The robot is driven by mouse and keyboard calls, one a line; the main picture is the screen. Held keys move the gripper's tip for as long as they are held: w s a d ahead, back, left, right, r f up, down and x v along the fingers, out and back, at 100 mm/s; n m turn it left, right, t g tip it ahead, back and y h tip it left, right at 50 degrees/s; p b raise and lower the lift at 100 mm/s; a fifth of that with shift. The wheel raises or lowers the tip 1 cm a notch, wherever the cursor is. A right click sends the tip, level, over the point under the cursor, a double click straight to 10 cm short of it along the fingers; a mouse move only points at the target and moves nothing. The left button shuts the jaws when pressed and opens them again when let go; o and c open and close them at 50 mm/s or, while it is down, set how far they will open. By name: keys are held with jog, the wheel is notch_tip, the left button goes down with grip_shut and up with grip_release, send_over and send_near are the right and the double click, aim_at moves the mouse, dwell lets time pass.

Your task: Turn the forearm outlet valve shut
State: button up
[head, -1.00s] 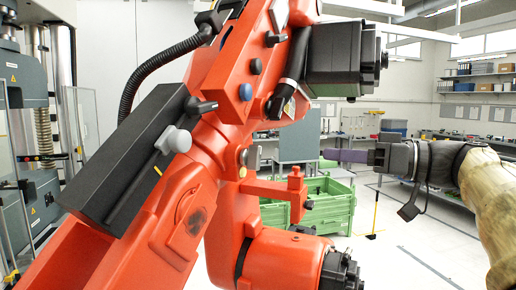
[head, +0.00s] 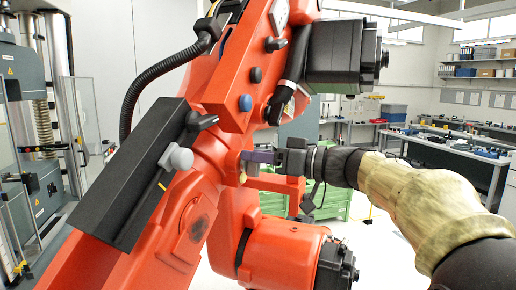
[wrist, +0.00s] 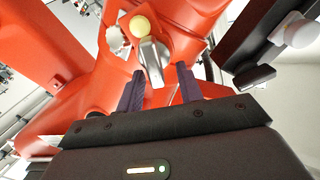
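On the orange robot arm (head: 200,160), a small grey metal lever, seemingly the outlet valve handle (wrist: 153,60), stands out below a yellow round knob (wrist: 140,26) in the wrist view. The yellow knob also shows in the head view (head: 242,178). My gripper (wrist: 160,84) is open, its two purple-grey fingers pointing at the lever. The lever's near end lies between the fingertips in the picture, with a gap on both sides. In the head view my gripper (head: 247,158) reaches in from the right and hides the lever, so contact cannot be told.
A black box (head: 130,180) with a grey knob (head: 180,158) and a black lever (head: 202,121) lies left of my gripper. A blue knob (head: 245,103) and a black motor (head: 340,55) are above. An orange motor housing (head: 280,250) is below. A green crate (head: 333,203) stands behind.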

jog(key=shift+w+a+f, duration=0.1)
jog(key=shift+w+a, duration=0.1)
jog(key=shift+a, duration=0.05)
jog(key=shift+c, duration=0.3)
jog(key=c, duration=0.6)
